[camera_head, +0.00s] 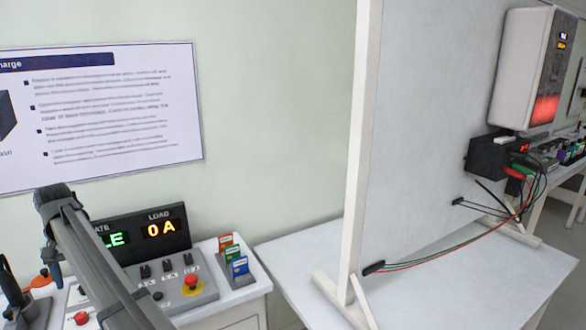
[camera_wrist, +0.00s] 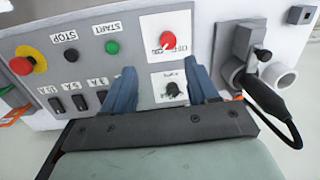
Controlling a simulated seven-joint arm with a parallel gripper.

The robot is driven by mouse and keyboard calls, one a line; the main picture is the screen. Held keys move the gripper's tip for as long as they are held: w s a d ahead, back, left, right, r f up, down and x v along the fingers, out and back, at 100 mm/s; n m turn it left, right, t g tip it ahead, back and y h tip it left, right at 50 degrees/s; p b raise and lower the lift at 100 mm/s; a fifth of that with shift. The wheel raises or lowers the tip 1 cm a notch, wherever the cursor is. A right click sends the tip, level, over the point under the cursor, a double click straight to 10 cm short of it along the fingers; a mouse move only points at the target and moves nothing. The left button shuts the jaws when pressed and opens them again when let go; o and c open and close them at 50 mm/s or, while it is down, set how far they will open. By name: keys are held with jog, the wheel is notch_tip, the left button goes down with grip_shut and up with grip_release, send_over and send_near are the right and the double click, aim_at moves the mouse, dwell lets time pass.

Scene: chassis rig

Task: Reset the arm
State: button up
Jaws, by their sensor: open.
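In the wrist view my gripper (camera_wrist: 163,72) shows two blue fingers spread apart with nothing held between them. It faces a grey control panel (camera_wrist: 140,55). A red rotary knob (camera_wrist: 171,43) and a black knob (camera_wrist: 174,88) show between and beyond the fingers. Whether the fingers touch the panel cannot be told.
The panel also bears a red emergency button (camera_wrist: 21,66), a green button (camera_wrist: 112,47) and several black switches. A plug with a black cable (camera_wrist: 272,105) is at right. The head view shows a lit display (camera_head: 140,235), cards (camera_head: 232,255), a bare white table (camera_head: 450,280) and an upright partition (camera_head: 420,130).

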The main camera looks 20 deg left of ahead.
jog(key=w+d+f+m+g, duration=0.1)
jog(key=w+d+f, duration=0.1)
jog(key=d, duration=0.2)
jog(key=w+d+f+m+g+y, duration=0.1)
jog(key=w+d+f+g, duration=0.1)
jog(key=d+f, duration=0.1)
jog(key=w+d+f+m+g+y, duration=0.1)
jog(key=w+d+f+m+g, duration=0.1)
jog(key=d, duration=0.4)
jog(key=shift+w+f, duration=0.5)
jog(key=shift+f, duration=0.15)
jog(key=s+d+f+m+h, duration=0.1)
jog(key=d+f+m+h, duration=0.2)
jog(key=d+f, duration=2.15)
jog(key=s+d+f+m+h, duration=0.1)
jog(key=d+f+m+h, duration=0.2)
jog(key=d+f, duration=2.1)
jog(key=s+d+f+y, duration=0.1)
jog(key=s+d+y, duration=0.1)
jog(key=s+d, duration=0.7)
jog(key=s+d+f+g+y, duration=0.1)
jog(key=s+d+f+y, duration=0.1)
jog(key=s+d, duration=0.8)
jog(key=shift+s+d+f, duration=0.3)
jog(key=shift+d, duration=2.15)
